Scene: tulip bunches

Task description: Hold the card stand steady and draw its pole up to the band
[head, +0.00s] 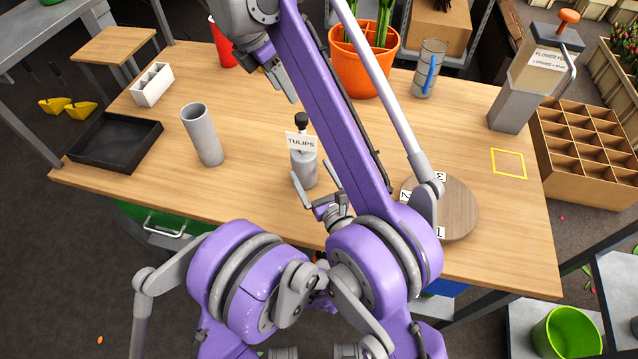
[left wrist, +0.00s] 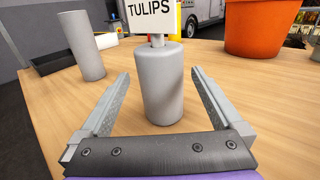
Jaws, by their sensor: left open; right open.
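The card stand (head: 304,172) stands upright on the table, a grey cylinder with a white TULIPS card (head: 300,143) and a black knob (head: 301,120) above. In the left wrist view its grey base (left wrist: 163,88) shows, with a short piece of pole (left wrist: 157,40) under the card; no band can be made out. My left gripper (head: 317,188) is low at the stand, open, its fingers (left wrist: 160,75) on either side of the base with gaps. My right gripper (head: 283,86) is open and empty, above and behind the stand, partly hidden by its own arm.
A grey tube (head: 202,135) and black tray (head: 115,142) are left of the stand. A round wooden turntable (head: 460,210) lies to the right, partly behind my arm.

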